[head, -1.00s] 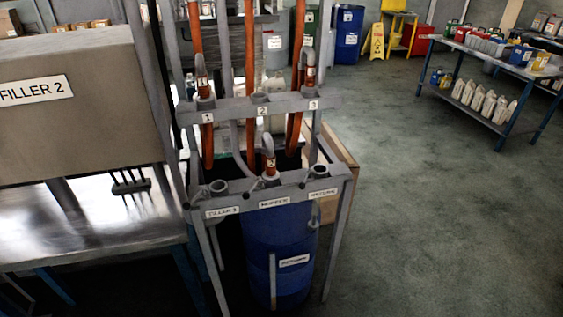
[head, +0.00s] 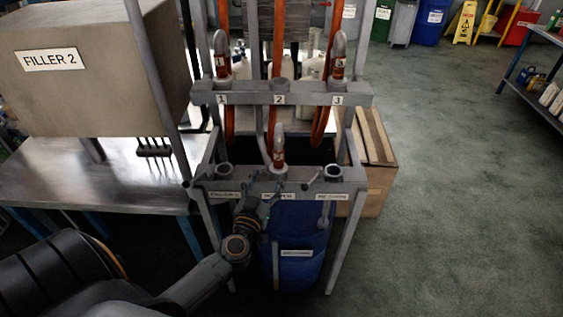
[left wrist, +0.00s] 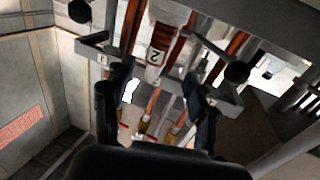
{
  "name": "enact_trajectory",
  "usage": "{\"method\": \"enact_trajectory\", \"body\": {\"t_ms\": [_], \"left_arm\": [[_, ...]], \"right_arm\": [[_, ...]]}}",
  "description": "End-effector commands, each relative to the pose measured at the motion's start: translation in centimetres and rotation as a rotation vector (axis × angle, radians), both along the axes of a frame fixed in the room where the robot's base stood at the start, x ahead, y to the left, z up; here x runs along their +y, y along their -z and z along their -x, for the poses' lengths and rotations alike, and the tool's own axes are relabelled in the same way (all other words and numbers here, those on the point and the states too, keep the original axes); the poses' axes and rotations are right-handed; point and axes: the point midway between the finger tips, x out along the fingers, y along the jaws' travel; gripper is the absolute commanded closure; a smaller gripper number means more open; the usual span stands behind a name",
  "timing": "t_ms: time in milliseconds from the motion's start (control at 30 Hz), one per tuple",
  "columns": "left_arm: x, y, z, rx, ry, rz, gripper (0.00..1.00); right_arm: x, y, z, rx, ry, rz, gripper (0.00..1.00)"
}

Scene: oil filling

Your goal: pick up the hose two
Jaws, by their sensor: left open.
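Hose two (head: 278,150) is an orange hose with a grey curved nozzle and a label. It stands in the middle front holder of the grey rack (head: 345,176). My left gripper (head: 264,187) is at the rack's front bar, just below and in front of hose two. In the left wrist view, hose two (left wrist: 158,52), with its "2" label upside down, shows between and beyond the two dark fingers of my left gripper (left wrist: 160,75). The fingers are apart and nothing is held. My right gripper is in neither view.
Hoses one (head: 221,62) and three (head: 338,62) hang in the rack's upper bar. A blue barrel (head: 297,250) stands below the rack. A metal table with the Filler 2 box (head: 95,80) is at left. Open floor (head: 450,200) lies at right.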

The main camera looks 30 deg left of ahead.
Motion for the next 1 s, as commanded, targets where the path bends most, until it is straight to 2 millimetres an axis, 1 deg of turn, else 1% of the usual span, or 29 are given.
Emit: {"method": "enact_trajectory", "body": {"t_ms": [33, 200, 467, 700, 833, 1000], "left_arm": [[0.3, -0.1, -1.2, -0.004, 0.000, -0.001, 0.42], [1.2, 0.0, -4.1, -0.002, 0.001, -0.001, 0.42], [1.7, 0.1, -6.0, -0.001, 0.002, 0.001, 0.42], [2.8, 0.4, -9.3, -0.001, 0.001, 0.001, 0.42], [3.0, 0.3, -10.2, 0.000, 0.002, 0.001, 0.42], [3.1, 0.3, -10.3, 0.000, 0.002, 0.001, 0.42]], "right_arm": [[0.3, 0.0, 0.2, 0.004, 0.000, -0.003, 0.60], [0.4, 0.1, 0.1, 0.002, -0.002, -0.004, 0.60], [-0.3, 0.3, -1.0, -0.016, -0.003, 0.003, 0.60], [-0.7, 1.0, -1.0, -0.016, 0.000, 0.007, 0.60], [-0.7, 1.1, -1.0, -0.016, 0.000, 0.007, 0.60], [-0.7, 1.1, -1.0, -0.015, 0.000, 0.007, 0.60]]}}
